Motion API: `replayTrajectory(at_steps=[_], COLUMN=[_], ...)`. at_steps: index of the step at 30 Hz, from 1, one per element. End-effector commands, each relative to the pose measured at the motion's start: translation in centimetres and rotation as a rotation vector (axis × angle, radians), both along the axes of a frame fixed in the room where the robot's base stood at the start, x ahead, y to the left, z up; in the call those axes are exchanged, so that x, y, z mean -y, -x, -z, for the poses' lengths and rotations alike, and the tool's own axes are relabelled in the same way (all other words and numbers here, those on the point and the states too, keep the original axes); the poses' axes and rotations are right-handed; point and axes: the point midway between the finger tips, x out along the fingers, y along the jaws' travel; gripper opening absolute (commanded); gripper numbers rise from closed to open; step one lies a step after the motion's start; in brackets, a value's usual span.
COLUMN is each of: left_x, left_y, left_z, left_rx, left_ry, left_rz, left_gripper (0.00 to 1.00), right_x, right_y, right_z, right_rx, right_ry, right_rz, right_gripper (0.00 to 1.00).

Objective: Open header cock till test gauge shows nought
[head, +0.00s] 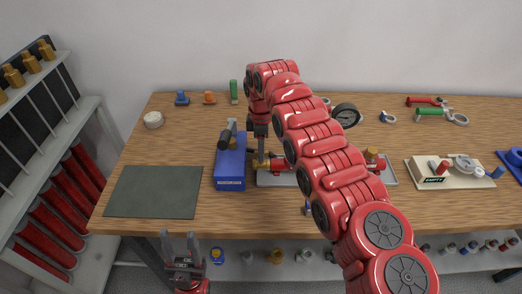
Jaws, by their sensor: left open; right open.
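A header assembly lies on a grey tray (388,182) in the middle of the bench, with red and brass fittings. My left gripper (181,242) is open and empty, in front of the bench's front edge.
A blue box (230,168) stands left of the tray. A dark green mat (154,192) lies further left. A cream block (449,175) with a red part is at right. Small fittings (182,98) line the back. A rack with red cylinders (55,225) is far left.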

Motion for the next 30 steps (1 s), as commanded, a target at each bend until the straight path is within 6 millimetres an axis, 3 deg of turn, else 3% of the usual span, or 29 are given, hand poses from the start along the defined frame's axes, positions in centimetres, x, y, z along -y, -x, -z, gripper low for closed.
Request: replayTrajectory(at_steps=[7, 15, 30], left_x=[0.0, 0.0, 0.0], left_y=[0.0, 0.0, 0.0], left_z=[-1.0, -3.8, -3.7], left_rx=[0.0, 0.0, 0.0], left_ry=[0.0, 0.0, 0.0], left_rz=[0.0, 0.0, 0.0], left_gripper=[0.5, 0.5, 0.5], right_x=[0.0, -0.1, 0.0], right_y=[0.0, 0.0, 0.0], right_z=[-2.8, -7.1, -7.0], right_rx=[-0.001, 0.0, -0.001], right_ry=[0.0, 0.0, 0.0], right_rz=[0.001, -0.001, 0.001], right_gripper=[0.42, 0.42, 0.42])
